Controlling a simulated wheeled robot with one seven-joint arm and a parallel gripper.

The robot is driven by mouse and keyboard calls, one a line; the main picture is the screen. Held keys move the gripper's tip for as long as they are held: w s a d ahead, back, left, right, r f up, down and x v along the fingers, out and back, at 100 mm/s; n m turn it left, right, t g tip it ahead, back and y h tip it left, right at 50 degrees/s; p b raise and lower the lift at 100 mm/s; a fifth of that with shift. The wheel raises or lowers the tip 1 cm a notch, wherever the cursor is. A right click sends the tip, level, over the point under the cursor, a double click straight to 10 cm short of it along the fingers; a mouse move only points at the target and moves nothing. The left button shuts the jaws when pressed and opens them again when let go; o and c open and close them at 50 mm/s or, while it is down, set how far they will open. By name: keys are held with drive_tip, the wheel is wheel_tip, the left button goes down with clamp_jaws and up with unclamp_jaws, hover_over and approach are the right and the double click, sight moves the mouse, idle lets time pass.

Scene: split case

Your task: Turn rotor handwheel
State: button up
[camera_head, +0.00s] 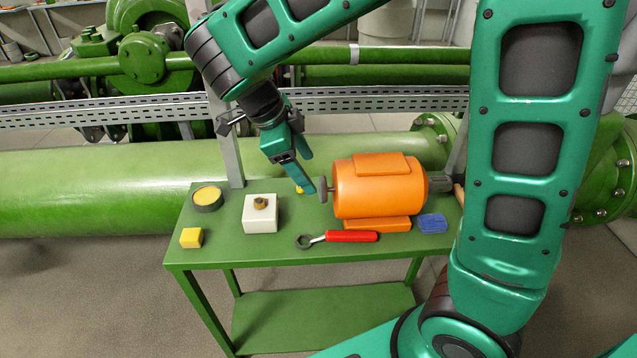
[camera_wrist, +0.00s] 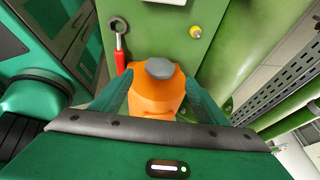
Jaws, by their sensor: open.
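The rotor handwheel (camera_head: 323,190) is a small grey disc on the left end of the orange motor (camera_head: 375,188), which lies on the green table (camera_head: 300,250). In the wrist view the handwheel (camera_wrist: 160,68) is a grey, faceted disc in front of the orange motor body (camera_wrist: 155,97). My gripper (camera_head: 311,173) is at the motor's left end, pointing down, close to the handwheel. Its teal fingers (camera_wrist: 157,84) are apart, one on each side of the motor end in the wrist view. I cannot tell whether a finger touches the handwheel.
On the table are a red-handled wrench (camera_head: 350,236), a white block with a brass knob (camera_head: 262,222), a yellow cube (camera_head: 191,238), a dark ring with yellow top (camera_head: 207,197), a blue block (camera_head: 432,223) and a small yellow knob (camera_wrist: 195,31). A large green pipe (camera_head: 100,180) runs behind.

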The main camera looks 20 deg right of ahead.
sight(322, 187)
drive_tip(key=x, duration=0.9)
drive_tip(key=shift+d+r, duration=0.1)
drive_tip(key=shift+d, duration=0.1)
drive_tip(key=c, duration=1.1)
